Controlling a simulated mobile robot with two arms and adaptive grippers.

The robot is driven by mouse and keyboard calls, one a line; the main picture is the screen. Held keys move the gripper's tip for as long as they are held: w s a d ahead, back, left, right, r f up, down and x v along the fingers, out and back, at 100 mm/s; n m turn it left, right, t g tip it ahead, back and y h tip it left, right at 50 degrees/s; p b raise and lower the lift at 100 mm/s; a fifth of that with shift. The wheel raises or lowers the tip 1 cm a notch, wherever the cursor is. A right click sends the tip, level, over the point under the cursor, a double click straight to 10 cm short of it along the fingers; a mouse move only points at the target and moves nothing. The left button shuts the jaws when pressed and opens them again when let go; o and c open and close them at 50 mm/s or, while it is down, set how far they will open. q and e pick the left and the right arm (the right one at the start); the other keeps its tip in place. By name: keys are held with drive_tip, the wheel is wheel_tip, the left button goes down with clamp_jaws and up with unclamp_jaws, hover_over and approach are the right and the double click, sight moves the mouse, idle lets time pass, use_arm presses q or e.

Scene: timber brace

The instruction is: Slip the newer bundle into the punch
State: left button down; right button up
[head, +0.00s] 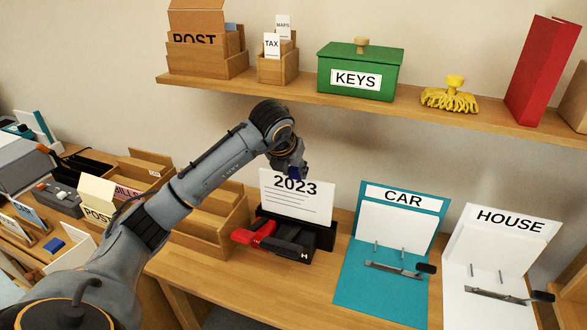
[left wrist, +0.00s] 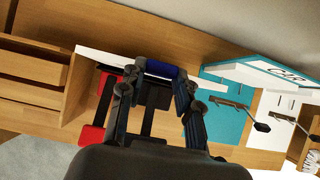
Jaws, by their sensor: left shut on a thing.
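A white paper bundle marked 2023 (head: 297,202) stands upright at the black punch (head: 292,238), which has a red handle (head: 247,236). Its lower edge is hidden behind the punch's front, so I cannot tell how deep it sits. My left gripper (head: 292,174) is shut on the bundle's top edge from above, with a blue piece showing at the grip. In the left wrist view, the left gripper (left wrist: 160,75) has the blue piece between its fingertips, and the bundle's white edge (left wrist: 100,56) runs across. My right gripper is not in view.
A teal CAR folder (head: 380,285) and a white HOUSE folder (head: 490,300), with metal prongs, lie open right of the punch. An empty wooden tray (head: 210,220) stands close on its left. The shelf (head: 400,108) above carries a green KEYS box (head: 358,78) and a red binder (head: 540,72).

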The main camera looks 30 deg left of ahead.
use_arm(q)
drive_tip(key=shift+f+b, duration=2.2)
drive_tip(key=shift+f, duration=0.6)
drive_tip(key=shift+c, duration=1.9)
unclamp_jaws()
wheel_tip(320, 180, up, 8)
drive_tip(key=p, duration=0.5)
hover_over(295, 189)
drive_tip(key=s, duration=0.1)
drive_tip(key=shift+d, duration=0.15)
